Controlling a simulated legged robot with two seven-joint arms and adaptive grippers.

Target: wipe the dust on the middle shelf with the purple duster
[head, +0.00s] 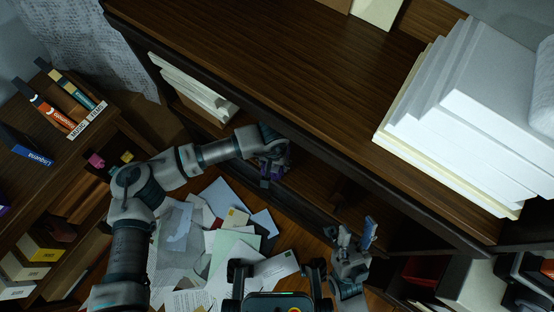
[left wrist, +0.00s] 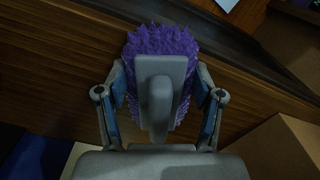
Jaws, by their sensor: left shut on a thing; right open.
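The purple duster (left wrist: 160,50) shows in the left wrist view, with purple bristles around a grey handle. My left gripper (left wrist: 160,100) is shut on the handle. In the head view my left gripper (head: 272,170) reaches into the opening of the wooden shelf unit, under its top board; only a little purple shows there. The middle shelf (head: 310,180) is dark and mostly hidden under the top board (head: 290,60). I cannot make out dust on it. My right gripper (head: 357,235) is open and empty, in front of the shelf unit.
White paper stacks (head: 460,105) stand on the top board at right. White papers (head: 195,90) lie in the opening left of my left gripper. Loose papers (head: 230,240) cover the floor. A bookcase (head: 75,150) stands at left. Boxes (head: 470,285) sit at lower right.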

